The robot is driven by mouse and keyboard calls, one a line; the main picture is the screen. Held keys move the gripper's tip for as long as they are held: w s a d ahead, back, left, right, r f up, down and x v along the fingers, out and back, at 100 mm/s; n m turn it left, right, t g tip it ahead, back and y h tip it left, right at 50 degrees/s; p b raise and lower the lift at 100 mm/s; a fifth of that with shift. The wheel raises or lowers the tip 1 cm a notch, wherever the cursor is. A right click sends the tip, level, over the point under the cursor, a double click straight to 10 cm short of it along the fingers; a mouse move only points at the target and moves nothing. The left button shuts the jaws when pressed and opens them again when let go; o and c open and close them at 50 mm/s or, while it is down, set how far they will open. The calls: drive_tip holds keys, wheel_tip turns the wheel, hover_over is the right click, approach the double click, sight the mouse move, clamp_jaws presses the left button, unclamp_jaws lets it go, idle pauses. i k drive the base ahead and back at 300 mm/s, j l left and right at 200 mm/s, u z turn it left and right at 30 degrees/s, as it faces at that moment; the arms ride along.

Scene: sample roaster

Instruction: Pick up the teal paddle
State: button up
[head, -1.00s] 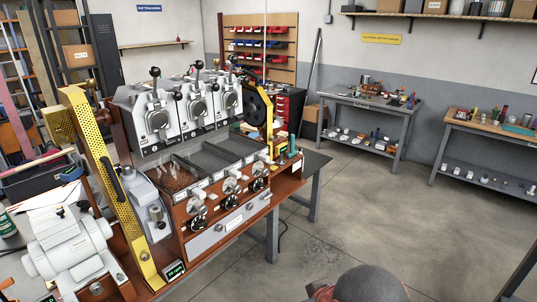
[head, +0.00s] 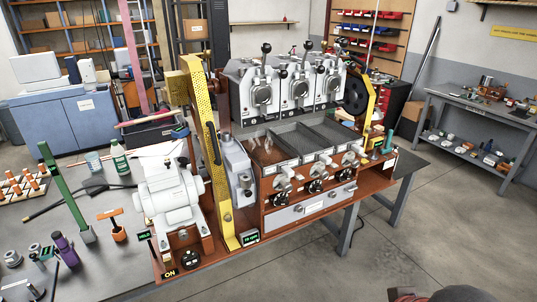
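I cannot pick out the teal paddle for certain. A small teal upright piece (head: 390,136) stands at the right end of the roaster's wooden base; it is too small to tell whether it is a paddle. The sample roaster (head: 300,150) has several grey drums at the back, mesh trays in front and brown beans in the left tray. My gripper is not in view; only a dark rounded part of my own arm shows at the bottom right edge.
A grey bench (head: 80,255) on the left holds a green post (head: 65,190), an orange-handled tool (head: 117,225), a purple bottle (head: 64,248) and a green-white bottle (head: 119,158). A white motor (head: 170,197) stands beside the roaster. Open floor (head: 400,240) lies to the right.

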sight(387, 149)
drive_tip(key=i+l+z, duration=0.15)
drive_tip(key=i+l, duration=0.2)
drive_tip(key=i, duration=0.4)
drive_tip(key=i+l+z, duration=0.1)
drive_tip(key=i+l, duration=0.15)
drive_tip(key=i, duration=0.55)
drive_tip(key=i+l+z, duration=0.15)
drive_tip(key=i, duration=0.65)
drive_tip(key=i+l+z, duration=0.1)
drive_tip(key=i, duration=0.7)
drive_tip(key=l, duration=0.1)
